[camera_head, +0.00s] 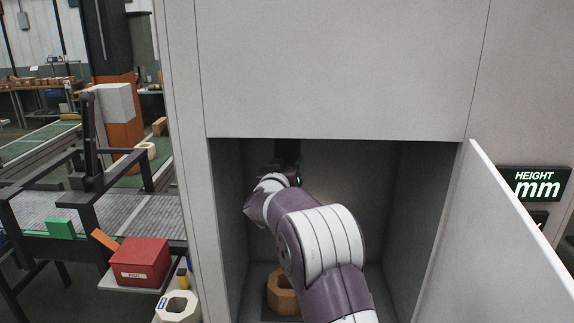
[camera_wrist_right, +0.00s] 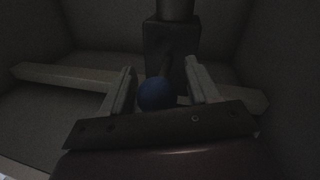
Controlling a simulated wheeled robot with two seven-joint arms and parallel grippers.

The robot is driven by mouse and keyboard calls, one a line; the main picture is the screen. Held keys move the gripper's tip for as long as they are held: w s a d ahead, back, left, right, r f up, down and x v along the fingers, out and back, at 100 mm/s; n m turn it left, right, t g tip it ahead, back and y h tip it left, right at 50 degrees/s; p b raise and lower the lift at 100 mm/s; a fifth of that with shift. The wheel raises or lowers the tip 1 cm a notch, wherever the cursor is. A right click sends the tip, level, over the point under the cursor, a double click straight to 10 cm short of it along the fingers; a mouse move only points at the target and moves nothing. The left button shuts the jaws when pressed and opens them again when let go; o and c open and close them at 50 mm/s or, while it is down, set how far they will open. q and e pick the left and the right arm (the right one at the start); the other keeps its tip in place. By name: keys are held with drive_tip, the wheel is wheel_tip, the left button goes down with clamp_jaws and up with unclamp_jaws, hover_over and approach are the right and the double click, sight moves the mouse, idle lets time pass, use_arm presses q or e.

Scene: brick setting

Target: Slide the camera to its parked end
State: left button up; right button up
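The camera shows as a dark block (camera_wrist_right: 171,42) in the dim right wrist view, with a short dark stem and a round blue knob (camera_wrist_right: 156,93) on my side of it. In the head view a dark part, seemingly the camera (camera_head: 287,152), hangs at the top of the open cabinet bay. My right gripper (camera_wrist_right: 160,84) is open, with one finger on each side of the blue knob; a gap shows at least on the right side. In the head view my right arm reaches into the bay and mostly hides this gripper. My left gripper is not in view.
A pale bar (camera_wrist_right: 58,76) runs crosswise behind the fingers. The bay has side walls close by and an open door (camera_head: 500,240) at right. An orange-brown octagonal block (camera_head: 281,293) sits on the bay floor. A red box (camera_head: 140,262) and white ring (camera_head: 179,306) are outside left.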

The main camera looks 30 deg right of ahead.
drive_tip(key=shift+s+d, duration=0.1)
clamp_jaws()
drive_tip(key=s+d+b, duration=0.6)
drive_tip(key=d, duration=0.4)
drive_tip(key=s+d+b, duration=0.5)
drive_tip(key=s+d, duration=0.1)
drive_tip(key=d, duration=0.4)
drive_tip(key=shift+s+d+r+b, duration=0.15)
drive_tip(key=shift+s+d+b, duration=0.05)
drive_tip(key=shift+s+b, duration=0.15)
drive_tip(key=shift+o, duration=0.4)
unclamp_jaws()
drive_tip(key=shift+o, duration=0.4)
drive_tip(key=shift+s+d, duration=0.2)
drive_tip(key=shift+a, duration=0.1)
